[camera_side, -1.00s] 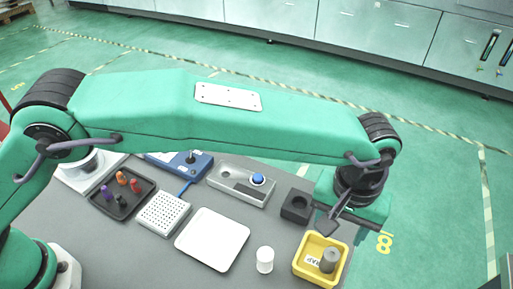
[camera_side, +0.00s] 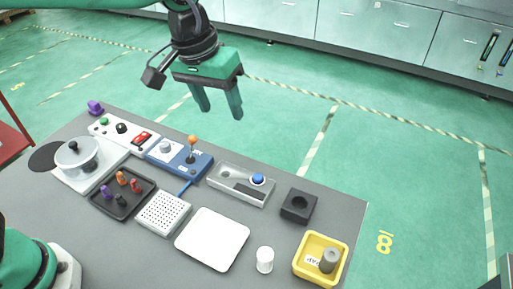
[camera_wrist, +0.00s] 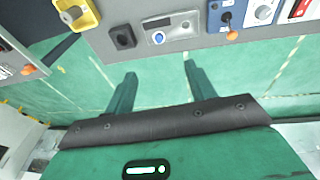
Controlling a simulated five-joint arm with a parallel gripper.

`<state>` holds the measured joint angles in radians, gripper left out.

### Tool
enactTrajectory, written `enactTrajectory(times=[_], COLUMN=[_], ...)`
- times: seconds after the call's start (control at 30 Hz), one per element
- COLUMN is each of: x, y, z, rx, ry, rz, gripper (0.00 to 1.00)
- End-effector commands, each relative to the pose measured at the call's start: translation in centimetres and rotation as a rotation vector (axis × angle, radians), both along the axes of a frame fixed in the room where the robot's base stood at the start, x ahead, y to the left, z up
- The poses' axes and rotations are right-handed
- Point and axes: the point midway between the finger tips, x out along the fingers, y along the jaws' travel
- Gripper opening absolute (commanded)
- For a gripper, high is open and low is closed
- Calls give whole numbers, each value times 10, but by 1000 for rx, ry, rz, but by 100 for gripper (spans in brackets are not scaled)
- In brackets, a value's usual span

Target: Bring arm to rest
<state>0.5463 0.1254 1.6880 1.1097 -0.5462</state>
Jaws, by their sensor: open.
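My gripper (camera_side: 217,100) is raised in the air above the far edge of the grey table in the side view, with its two green fingers pointing down. The fingers are apart with nothing between them. In the wrist view my gripper (camera_wrist: 157,85) also shows open and empty, with green floor between and beyond its fingers. It touches nothing on the table.
The grey table (camera_side: 330,212) holds a yellow bin (camera_side: 338,272) with a grey cylinder in it, a black block (camera_side: 298,205), a blue-button box (camera_side: 240,185), a white tray (camera_side: 212,239), a dark peg tray (camera_side: 122,195) and a pot (camera_side: 77,157). The space around my gripper is clear.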

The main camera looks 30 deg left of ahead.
Motion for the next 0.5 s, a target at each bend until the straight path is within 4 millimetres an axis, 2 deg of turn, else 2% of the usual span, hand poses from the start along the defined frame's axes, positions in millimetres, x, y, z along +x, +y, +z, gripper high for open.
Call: enactTrajectory(times=[0.03,0.1,0.5], x=[-4,-10,-59], y=[17,36,135], z=[6,10,19], rx=[-3,-5,11], ry=[-15,-34,-142], rz=[6,7,14], gripper=[55,55,55])
